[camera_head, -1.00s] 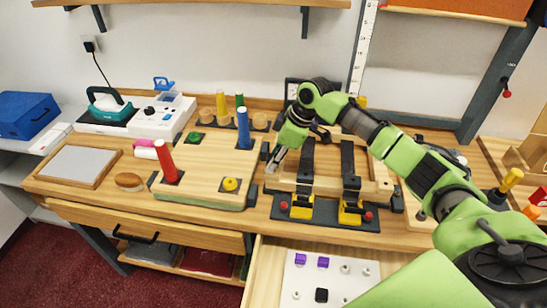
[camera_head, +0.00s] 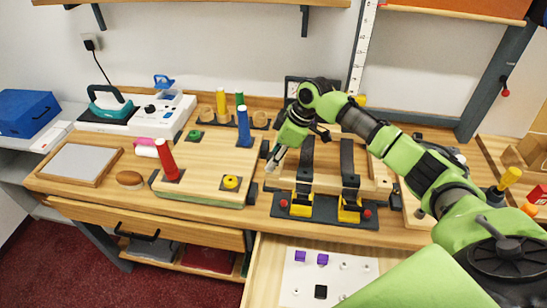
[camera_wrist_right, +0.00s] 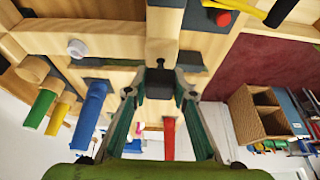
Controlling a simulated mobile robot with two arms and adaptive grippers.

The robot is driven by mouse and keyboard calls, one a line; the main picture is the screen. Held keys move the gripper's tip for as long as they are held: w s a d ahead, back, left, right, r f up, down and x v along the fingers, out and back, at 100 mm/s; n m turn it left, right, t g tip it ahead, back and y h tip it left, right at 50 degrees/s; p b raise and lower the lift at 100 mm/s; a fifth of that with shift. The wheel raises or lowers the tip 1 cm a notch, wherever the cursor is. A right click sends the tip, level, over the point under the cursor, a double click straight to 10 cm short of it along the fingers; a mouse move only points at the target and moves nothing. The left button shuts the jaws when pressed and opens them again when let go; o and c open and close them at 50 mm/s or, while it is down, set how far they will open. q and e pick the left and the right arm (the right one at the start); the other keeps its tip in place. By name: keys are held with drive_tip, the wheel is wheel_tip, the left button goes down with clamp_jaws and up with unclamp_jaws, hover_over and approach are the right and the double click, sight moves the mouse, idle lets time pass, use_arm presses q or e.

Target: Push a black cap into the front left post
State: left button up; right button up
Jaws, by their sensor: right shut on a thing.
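My right gripper (camera_head: 270,166) is at the left end of the wooden frame (camera_head: 378,190) held in the clamps. In the right wrist view, my right gripper (camera_wrist_right: 160,92) is shut on a black cap (camera_wrist_right: 159,83). The cap lies in line with the end of a wooden post (camera_wrist_right: 161,48); I cannot tell whether it touches or sits partly in. Another black cap (camera_head: 320,292) rests on the white panel (camera_head: 345,262) in the open drawer. My left gripper is not in view.
Left of the gripper stands a wooden board (camera_head: 200,183) with red (camera_head: 166,160) and blue (camera_head: 243,128) pegs close by. Two black clamps with yellow parts (camera_head: 302,205) stand just right of the gripper. Purple caps (camera_head: 300,256) lie in the drawer.

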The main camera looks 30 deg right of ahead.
drive_tip(key=shift+f+p, duration=0.1)
drive_tip(key=shift+p, duration=0.25)
drive_tip(key=shift+f, duration=0.25)
idle(0.3)
drive_tip(key=shift+f, duration=0.25)
idle(0.4)
